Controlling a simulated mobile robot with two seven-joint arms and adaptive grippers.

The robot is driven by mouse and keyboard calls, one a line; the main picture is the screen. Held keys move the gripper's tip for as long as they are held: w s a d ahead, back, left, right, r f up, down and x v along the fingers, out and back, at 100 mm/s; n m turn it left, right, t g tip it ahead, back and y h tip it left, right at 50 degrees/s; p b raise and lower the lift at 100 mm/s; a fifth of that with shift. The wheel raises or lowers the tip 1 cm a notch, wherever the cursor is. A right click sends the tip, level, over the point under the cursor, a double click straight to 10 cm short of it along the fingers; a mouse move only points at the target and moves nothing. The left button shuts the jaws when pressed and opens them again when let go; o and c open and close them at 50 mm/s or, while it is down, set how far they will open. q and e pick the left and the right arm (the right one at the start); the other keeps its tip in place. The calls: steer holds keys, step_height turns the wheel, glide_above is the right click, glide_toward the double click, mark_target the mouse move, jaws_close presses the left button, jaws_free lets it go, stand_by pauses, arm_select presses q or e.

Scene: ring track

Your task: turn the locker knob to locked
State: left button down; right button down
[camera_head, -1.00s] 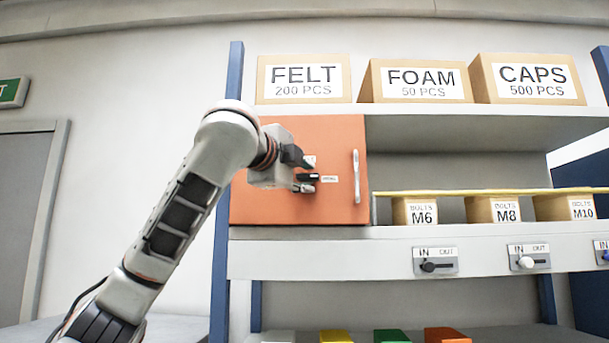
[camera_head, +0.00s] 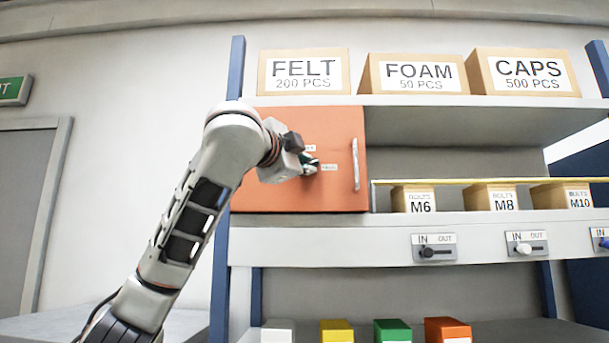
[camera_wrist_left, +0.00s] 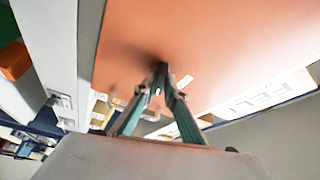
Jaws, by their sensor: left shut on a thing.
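The orange locker door (camera_head: 335,130) is closed at the left end of the shelf unit. Its dark knob is hidden behind my fingers in the head view; in the left wrist view the knob (camera_wrist_left: 160,70) shows between the fingertips. My left gripper (camera_head: 311,164) is shut on the knob, tilted, in front of the door's middle. It also shows in the left wrist view (camera_wrist_left: 160,90), with both fingers converging on the knob. Small white labels sit above the knob and to its right (camera_head: 330,167); their text is too small to read. My right gripper is out of view.
A pale vertical handle (camera_head: 355,165) stands right of the knob. A yellow bar (camera_head: 480,182) runs before the bolt boxes (camera_head: 412,197). IN/OUT sliders (camera_head: 434,248) line the shelf front. Boxes (camera_head: 303,72) stand on top.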

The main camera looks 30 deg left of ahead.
arm_select(q)
steer(key=n+y+b, duration=0.1)
steer(key=n+y, duration=0.1)
steer(key=n, duration=0.4)
steer(key=n+y+b, duration=0.1)
steer(key=n+y, duration=0.2)
steer(key=n, duration=0.3)
steer(key=n+y+b, duration=0.1)
steer(key=n+y, duration=0.2)
steer(key=n, duration=0.3)
steer(key=shift+w+d+f, duration=0.2)
steer(key=shift+d+f, duration=0.05)
steer(key=shift+d, duration=0.05)
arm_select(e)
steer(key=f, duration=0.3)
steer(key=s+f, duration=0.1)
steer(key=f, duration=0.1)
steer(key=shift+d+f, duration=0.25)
arm_select(q)
steer(key=shift+n, duration=0.5)
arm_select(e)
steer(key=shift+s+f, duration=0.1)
arm_select(q)
steer(key=c, duration=2.1)
jaws_free()
